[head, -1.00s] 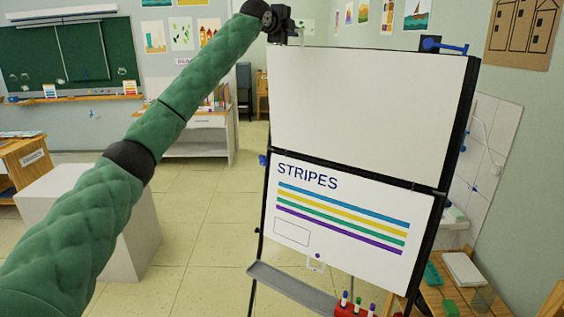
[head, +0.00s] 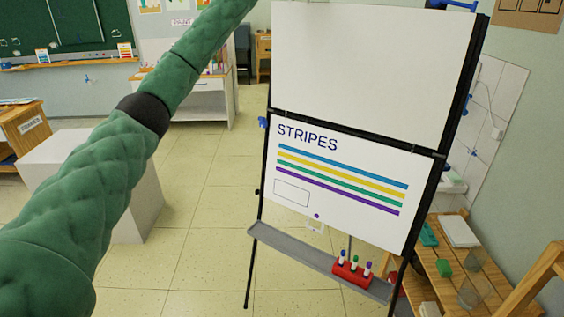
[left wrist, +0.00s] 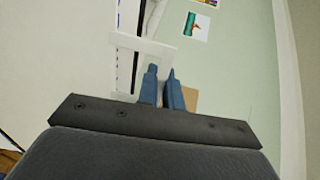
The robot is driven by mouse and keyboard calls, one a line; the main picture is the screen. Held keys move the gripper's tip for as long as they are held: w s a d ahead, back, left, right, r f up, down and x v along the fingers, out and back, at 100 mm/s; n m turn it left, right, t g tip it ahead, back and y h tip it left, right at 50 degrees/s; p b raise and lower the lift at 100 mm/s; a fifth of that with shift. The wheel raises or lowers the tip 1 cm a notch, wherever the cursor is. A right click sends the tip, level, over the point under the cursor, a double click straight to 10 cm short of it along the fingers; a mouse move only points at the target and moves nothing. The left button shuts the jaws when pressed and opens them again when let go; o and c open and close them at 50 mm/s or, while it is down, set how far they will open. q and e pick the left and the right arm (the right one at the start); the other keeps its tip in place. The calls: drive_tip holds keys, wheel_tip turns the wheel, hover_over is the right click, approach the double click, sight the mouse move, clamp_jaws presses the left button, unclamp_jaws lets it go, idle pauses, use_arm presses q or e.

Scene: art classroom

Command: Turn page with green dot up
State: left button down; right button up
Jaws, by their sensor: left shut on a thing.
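The easel carries a white page titled STRIPES (head: 335,215) on its lower half, with blue, yellow, green and purple stripes, an empty box and a purple dot (head: 317,216) at its bottom edge. A blank white sheet (head: 370,65) covers the upper half, its top cut off by the head view. No green dot shows. My left arm rises from the left beyond the top edge of the head view. In the left wrist view, my left gripper (left wrist: 161,72) is shut on a white frame-like tab (left wrist: 145,46), beside a large white surface. My right gripper is not in view.
The easel's grey ledge (head: 285,245) holds a red marker holder (head: 350,275). A wooden table (head: 450,265) with small items stands close on the right. A white block (head: 125,195) stands at left. The floor between block and easel is clear.

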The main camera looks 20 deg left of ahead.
use_arm(q)
drive_tip(key=shift+r+x, duration=0.2)
drive_tip(key=shift+x, duration=1.7)
drive_tip(key=shift+r+x, duration=0.2)
drive_tip(key=shift+x, duration=1.7)
drive_tip(key=shift+w, duration=0.1)
drive_tip(key=c, duration=1.5)
unclamp_jaws()
drive_tip(key=shift+f, duration=0.1)
drive_tip(key=shift+b+v, duration=3.2)
drive_tip(key=shift+v, duration=2.75)
